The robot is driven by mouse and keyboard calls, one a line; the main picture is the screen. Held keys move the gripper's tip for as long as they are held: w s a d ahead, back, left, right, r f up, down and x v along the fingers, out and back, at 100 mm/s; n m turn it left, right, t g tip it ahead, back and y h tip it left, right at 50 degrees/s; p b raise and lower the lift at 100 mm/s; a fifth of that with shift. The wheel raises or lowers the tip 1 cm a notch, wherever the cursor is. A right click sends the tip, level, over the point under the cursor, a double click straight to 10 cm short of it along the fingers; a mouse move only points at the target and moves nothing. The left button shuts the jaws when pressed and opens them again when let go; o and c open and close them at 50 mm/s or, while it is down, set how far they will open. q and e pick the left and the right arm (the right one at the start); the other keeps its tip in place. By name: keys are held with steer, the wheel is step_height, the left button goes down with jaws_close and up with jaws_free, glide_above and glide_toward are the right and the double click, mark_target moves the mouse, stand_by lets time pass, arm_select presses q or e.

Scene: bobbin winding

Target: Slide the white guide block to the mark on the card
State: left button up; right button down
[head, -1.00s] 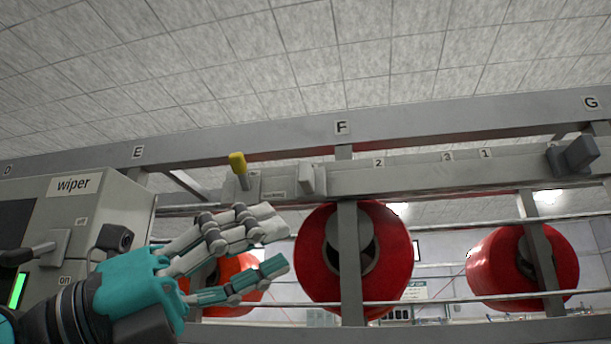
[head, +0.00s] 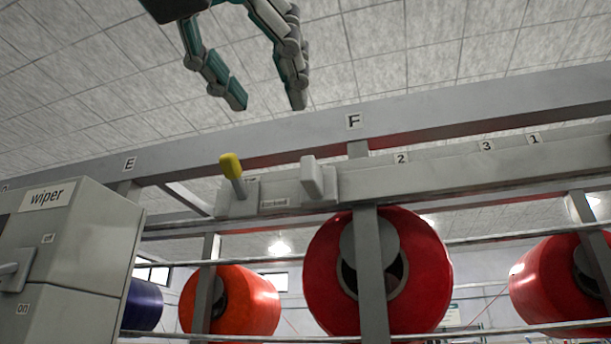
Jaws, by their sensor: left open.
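The white guide block (head: 312,177) stands on the grey rail (head: 440,172) below the letter F, at the rail's left part. Marks 2 (head: 401,158), 3 (head: 487,146) and 1 (head: 534,138) sit on the rail to the right of the block. A lever with a yellow knob (head: 231,166) stands to the left of the block. My left gripper (head: 268,107) hangs in from the top, its fingers pointing down, open and empty, above the block and apart from it. The card is not visible. My right gripper is not in view.
The grey wiper box (head: 75,235) with a handle stands at the left. Red bobbins (head: 425,270) and an orange bobbin (head: 258,300) hang below the rail, behind uprights. An upper beam (head: 240,148) runs behind the rail.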

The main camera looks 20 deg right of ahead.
mark_target(307, 161)
arm_select(q)
steer(key=p+x, duration=0.5)
steer(key=x, duration=0.9)
steer(key=shift+w+d+p, duration=0.2)
steer(key=shift+w+p, duration=0.05)
steer(key=shift+p, duration=0.05)
steer(key=shift+w+d, duration=0.2)
jaws_close()
